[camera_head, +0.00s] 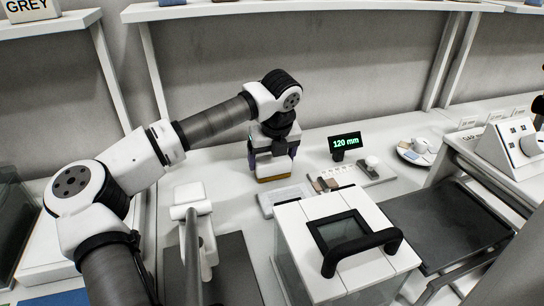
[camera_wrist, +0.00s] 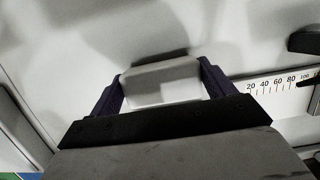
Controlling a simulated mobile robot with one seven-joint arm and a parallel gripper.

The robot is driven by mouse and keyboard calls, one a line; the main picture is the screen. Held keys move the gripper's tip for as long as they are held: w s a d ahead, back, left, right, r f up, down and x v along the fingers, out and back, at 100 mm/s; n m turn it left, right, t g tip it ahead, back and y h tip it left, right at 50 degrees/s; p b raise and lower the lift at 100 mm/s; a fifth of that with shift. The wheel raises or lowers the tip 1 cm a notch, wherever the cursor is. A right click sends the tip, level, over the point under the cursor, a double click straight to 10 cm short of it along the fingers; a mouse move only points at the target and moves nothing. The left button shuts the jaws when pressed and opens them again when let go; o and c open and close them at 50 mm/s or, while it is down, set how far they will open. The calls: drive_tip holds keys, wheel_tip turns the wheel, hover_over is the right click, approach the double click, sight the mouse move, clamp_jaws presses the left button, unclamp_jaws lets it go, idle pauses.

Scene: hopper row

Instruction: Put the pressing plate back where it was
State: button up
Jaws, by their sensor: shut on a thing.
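My gripper (camera_head: 271,168) hangs over the back middle of the white bench, beneath my bent arm. It is shut on a pale block with a tan lower edge, which appears to be the pressing plate (camera_head: 275,178). In the wrist view the plate (camera_wrist: 162,82) is a white block between the two dark purple fingers of my gripper (camera_wrist: 160,90). Its underside is hidden there. I cannot tell whether it touches the bench.
A white-lidded box (camera_head: 295,232) with a black handle stands in front right of my gripper. A display reading 120 mm (camera_head: 346,142) stands to the right. A white roller-topped device (camera_head: 188,200) is at left. A ruler scale (camera_wrist: 275,84) lies right of the plate.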

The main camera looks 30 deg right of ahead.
drive_tip(key=shift+f, duration=0.2)
drive_tip(key=o, duration=1.1)
drive_tip(key=shift+r, duration=0.1)
drive_tip(key=shift+r, duration=0.2)
drive_tip(key=b+v, duration=0.1)
drive_tip(key=v, duration=1)
drive_tip(key=shift+r+b, duration=0.4)
drive_tip(key=shift+s, duration=0.15)
